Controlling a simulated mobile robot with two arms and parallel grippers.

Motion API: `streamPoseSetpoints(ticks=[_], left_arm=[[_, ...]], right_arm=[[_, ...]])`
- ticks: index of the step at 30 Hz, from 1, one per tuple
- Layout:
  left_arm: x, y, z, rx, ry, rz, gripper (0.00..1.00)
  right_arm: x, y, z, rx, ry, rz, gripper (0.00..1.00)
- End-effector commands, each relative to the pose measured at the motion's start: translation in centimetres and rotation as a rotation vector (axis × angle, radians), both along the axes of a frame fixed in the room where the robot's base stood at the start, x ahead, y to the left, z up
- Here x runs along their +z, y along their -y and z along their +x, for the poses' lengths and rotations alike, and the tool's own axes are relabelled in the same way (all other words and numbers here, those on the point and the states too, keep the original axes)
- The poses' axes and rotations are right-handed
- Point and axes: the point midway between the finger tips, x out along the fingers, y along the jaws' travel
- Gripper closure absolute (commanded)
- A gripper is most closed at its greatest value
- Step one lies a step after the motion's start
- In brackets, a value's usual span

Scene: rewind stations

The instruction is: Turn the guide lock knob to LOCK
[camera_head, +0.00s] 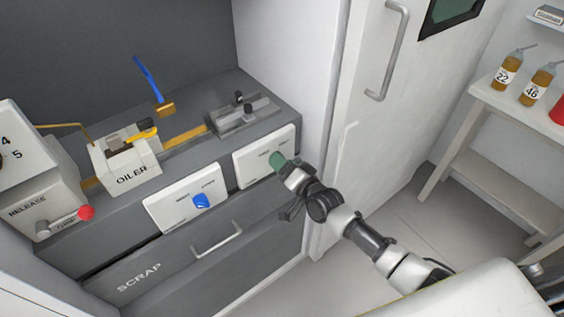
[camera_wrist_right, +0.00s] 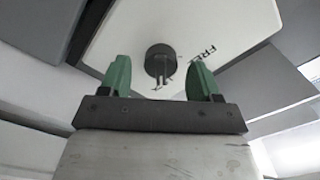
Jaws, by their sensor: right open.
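The guide lock knob (camera_wrist_right: 158,55) is a dark grey round knob on a white panel (camera_wrist_right: 225,22), which carries the word FREE to the knob's right. In the head view the panel (camera_head: 247,172) is the right one of two on the cabinet front, and my gripper hides the knob. My right gripper (camera_head: 283,162) is at this panel. In the wrist view its green fingers (camera_wrist_right: 160,80) are open, one on each side of the knob, with gaps between. I cannot tell whether they reach around it. My left gripper is not in view.
A second white panel (camera_head: 176,203) with a blue knob (camera_head: 201,201) is to the left. Below is the SCRAP drawer with a handle (camera_head: 217,239). The OILER box (camera_head: 128,172) and a guide block (camera_head: 244,115) stand on top. A white door (camera_head: 365,130) is on the right.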

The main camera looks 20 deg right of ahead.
Motion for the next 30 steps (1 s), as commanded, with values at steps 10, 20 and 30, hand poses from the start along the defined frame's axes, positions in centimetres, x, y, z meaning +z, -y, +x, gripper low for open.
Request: streamPoseSetpoints(ticks=[10,20,30], left_arm=[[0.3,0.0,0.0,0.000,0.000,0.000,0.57],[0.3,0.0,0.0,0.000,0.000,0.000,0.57],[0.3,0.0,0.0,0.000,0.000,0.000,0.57]], right_arm=[[-0.1,2.3,-6.4,0.001,-0.004,-0.002,0.37],[0.0,3.4,-9.4,-0.001,-0.001,0.000,0.37],[0.0,3.4,-9.4,-0.001,-0.001,0.000,0.37]])
